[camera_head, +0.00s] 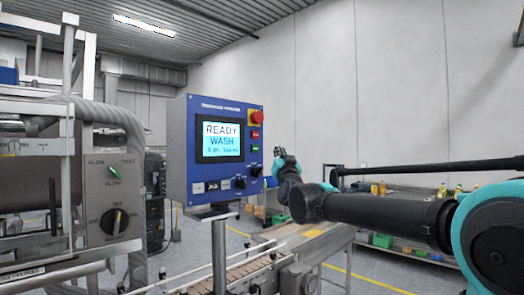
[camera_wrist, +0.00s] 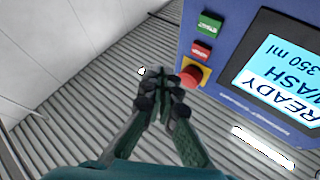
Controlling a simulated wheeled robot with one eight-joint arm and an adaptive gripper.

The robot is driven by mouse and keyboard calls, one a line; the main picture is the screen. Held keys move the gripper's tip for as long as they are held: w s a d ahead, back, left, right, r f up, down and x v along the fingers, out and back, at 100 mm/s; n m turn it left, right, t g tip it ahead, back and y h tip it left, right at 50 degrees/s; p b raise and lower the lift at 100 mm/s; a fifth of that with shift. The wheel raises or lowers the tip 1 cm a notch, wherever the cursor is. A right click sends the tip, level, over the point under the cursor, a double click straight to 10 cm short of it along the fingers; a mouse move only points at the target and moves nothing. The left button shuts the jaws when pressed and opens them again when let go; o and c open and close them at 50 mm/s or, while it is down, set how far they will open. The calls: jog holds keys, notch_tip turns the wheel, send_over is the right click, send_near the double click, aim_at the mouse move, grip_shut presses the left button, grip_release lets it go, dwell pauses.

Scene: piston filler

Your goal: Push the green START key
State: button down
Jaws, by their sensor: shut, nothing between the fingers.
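The green START key (camera_head: 255,149) sits at the right side of a blue control panel (camera_head: 180,150), below a red key (camera_head: 256,135). The green key also shows in the wrist view (camera_wrist: 209,23), near the top edge, with the red key (camera_wrist: 201,50) beside it. My gripper (camera_head: 279,151) is to the right of the panel in the head view, apart from the key. In the wrist view my gripper (camera_wrist: 162,76) has its fingers together and empty, pointing past the panel's edge, close to the emergency stop in the picture.
A red emergency stop knob (camera_head: 257,117) on a yellow plate sits above the keys. The screen (camera_head: 221,138) reads READY, WASH. A conveyor (camera_head: 250,265) runs below. A machine (camera_head: 105,190) stands at left.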

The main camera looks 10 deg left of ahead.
aim_at(258, 145)
dwell(0.3)
jog(key=shift+w+a, duration=0.9)
jog(key=shift+a, duration=0.25)
jog(key=shift+w+a, duration=0.95)
jog(key=shift+a, duration=0.2)
jog(key=shift+w+a, duration=0.9)
jog(key=shift+a, duration=0.25)
jog(key=shift+w+a, duration=0.1)
jog(key=shift+a, duration=0.05)
jog(key=shift+w+a, duration=0.15)
jog(key=shift+w+a, duration=0.25)
jog(key=shift+a, duration=0.1)
jog(key=shift+s+d, duration=0.55)
jog(key=shift+d, duration=0.1)
jog(key=shift+d, duration=0.1)
jog(key=shift+s+d, duration=0.8)
jog(key=shift+d, duration=0.15)
jog(key=shift+s+d, duration=0.75)
jog(key=shift+d, duration=0.2)
